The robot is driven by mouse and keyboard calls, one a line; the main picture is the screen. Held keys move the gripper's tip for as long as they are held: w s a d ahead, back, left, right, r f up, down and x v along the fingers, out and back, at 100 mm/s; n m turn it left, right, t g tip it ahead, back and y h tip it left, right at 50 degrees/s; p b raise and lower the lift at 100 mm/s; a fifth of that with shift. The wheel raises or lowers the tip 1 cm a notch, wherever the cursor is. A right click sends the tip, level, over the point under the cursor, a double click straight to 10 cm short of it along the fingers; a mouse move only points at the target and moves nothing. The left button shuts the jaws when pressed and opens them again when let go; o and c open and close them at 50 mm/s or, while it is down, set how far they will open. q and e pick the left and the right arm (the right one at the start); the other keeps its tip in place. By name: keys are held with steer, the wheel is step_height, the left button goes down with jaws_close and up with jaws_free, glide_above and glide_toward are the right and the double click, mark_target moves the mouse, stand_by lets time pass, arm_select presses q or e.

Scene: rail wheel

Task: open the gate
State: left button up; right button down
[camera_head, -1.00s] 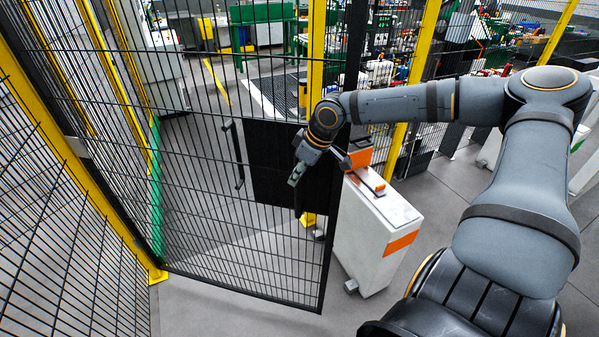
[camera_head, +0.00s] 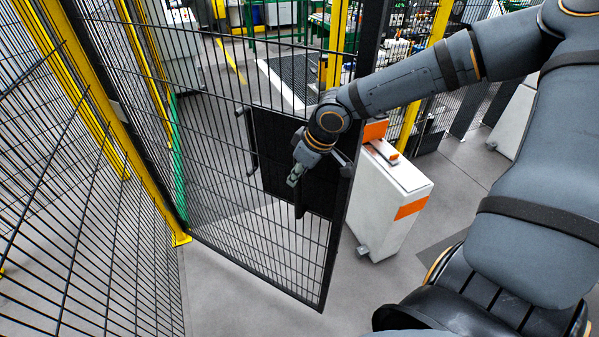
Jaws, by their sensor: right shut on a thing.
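The gate (camera_head: 225,190) is a black wire-mesh panel in a dark frame, standing ajar, with its free edge towards me. A black plate (camera_head: 283,148) sits near that free edge. A dark bar handle (camera_head: 301,196) hangs on the near side of the plate. My right gripper (camera_head: 296,179) is shut on the handle; its fingertips partly hide it. A second dark handle (camera_head: 250,150) shows at the plate's left, on the far side of the mesh. My left gripper is not in view.
A white and orange cabinet (camera_head: 388,205) stands just right of the gate's free edge. Yellow posts (camera_head: 130,140) and mesh fencing (camera_head: 75,235) fill the left. Grey floor (camera_head: 250,310) is clear in front of the gate. Machines and benches lie beyond.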

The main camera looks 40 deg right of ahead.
steer(key=shift+w+d+r, duration=0.1)
steer(key=c, duration=1.3)
jaws_free()
steer(key=shift+o, duration=0.2)
steer(key=v, duration=1.2)
steer(key=shift+c, duration=0.4)
